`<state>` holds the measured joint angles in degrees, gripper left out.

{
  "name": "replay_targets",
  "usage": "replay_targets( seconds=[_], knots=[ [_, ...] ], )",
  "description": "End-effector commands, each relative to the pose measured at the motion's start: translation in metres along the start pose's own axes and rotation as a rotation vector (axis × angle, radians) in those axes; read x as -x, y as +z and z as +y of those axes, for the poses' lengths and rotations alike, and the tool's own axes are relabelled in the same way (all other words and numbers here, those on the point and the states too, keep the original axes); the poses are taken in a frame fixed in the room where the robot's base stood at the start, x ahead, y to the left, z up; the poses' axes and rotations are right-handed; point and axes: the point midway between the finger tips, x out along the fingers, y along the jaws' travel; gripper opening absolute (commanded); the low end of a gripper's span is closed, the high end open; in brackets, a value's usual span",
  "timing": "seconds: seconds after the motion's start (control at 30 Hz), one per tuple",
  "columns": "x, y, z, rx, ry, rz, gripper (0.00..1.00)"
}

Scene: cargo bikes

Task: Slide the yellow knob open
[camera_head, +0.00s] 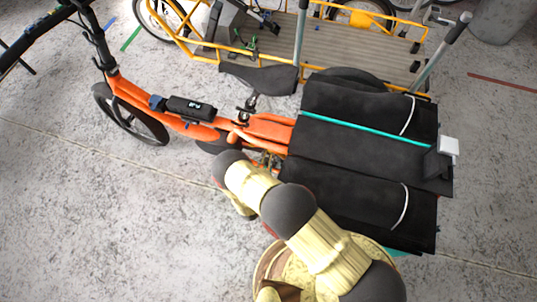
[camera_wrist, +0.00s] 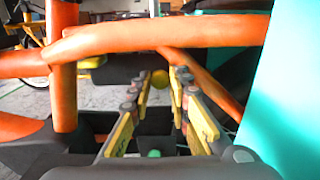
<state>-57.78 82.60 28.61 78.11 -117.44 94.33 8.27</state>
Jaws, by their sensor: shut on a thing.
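The yellow knob (camera_wrist: 160,79) is a small round ball in the wrist view, just above the middle and below the orange frame tube. My gripper (camera_wrist: 164,76) reaches in under the tube, with its two fingers on either side of the knob and shut on it. The exact contact of the fingertips is hard to make out. In the camera_head view my arm reaches to the orange cargo bike (camera_head: 270,127) near its middle; the gripper and the knob are hidden there.
Orange tubes (camera_wrist: 165,35) cross above and beside the fingers. A teal panel (camera_wrist: 285,90) stands close on the right. Black bags (camera_head: 345,190) cover the bike's rear. A yellow-railed cargo bike (camera_head: 350,55) stands behind. The floor (camera_head: 90,220) at left is clear.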

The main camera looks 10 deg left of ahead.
Motion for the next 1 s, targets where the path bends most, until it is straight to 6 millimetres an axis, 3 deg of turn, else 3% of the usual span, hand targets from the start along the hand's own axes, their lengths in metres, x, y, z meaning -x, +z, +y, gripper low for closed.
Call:
replay_targets(
  seconds=[0.57,0.9,1.0],
  knots=[
    [0.0,0.0,0.0,0.001,0.0,0.0,0.0],
    [0.0,-0.002,0.044,-0.002,0.002,-0.001,0.0],
    [0.0,-0.001,0.045,-0.001,0.001,0.001,0.0]
  ],
)
